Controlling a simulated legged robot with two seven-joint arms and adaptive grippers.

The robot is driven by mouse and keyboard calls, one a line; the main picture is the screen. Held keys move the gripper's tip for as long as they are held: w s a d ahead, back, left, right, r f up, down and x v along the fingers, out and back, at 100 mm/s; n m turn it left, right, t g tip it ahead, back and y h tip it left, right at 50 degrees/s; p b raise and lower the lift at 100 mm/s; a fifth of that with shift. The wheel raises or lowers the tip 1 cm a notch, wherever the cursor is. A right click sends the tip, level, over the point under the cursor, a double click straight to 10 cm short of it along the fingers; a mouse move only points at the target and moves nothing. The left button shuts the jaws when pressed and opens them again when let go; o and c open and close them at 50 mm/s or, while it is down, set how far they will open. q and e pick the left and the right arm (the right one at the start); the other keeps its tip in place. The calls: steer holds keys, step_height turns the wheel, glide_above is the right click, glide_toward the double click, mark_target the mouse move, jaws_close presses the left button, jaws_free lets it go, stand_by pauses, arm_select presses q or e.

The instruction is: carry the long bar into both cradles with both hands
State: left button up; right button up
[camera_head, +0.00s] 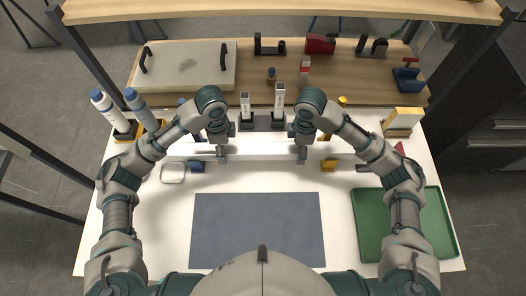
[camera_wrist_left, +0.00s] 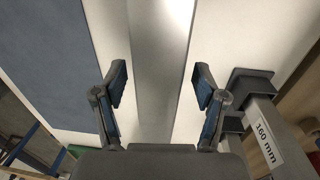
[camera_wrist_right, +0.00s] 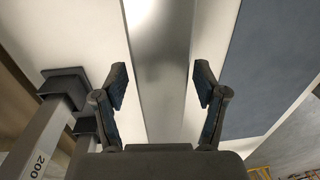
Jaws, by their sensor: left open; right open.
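The long bar (camera_head: 262,158), pale silver, lies left to right across the white table. My left gripper (camera_head: 221,157) is over its left part and my right gripper (camera_head: 301,158) over its right part. Both grippers are open. In the left wrist view the bar (camera_wrist_left: 160,60) runs between the spread fingers, apart from both; the right wrist view shows the bar (camera_wrist_right: 158,60) the same way. Two upright grey posts, a left one (camera_head: 245,106) and a right one (camera_head: 279,102), stand behind the bar between my arms, labelled 160 mm and 200. I cannot tell which fixtures are the cradles.
A blue block (camera_head: 196,167) and a yellow block (camera_head: 328,165) sit near the bar. A dark mat (camera_head: 258,230) lies in front, a green tray (camera_head: 370,235) at right. Bottles (camera_head: 107,107) stand at left. Black brackets (camera_head: 269,50) stand on the wooden back area.

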steer(key=shift+a, duration=0.1)
steer(key=shift+w+r, duration=0.1)
steer(key=shift+r, duration=0.1)
arm_select(q)
step_height(320, 180, up, 12)
steer(key=w, duration=0.1)
arm_select(e)
step_height(320, 180, up, 11)
steer(key=shift+w+r, duration=0.2)
steer(key=shift+w, duration=0.25)
arm_select(q)
steer(key=shift+f, duration=0.1)
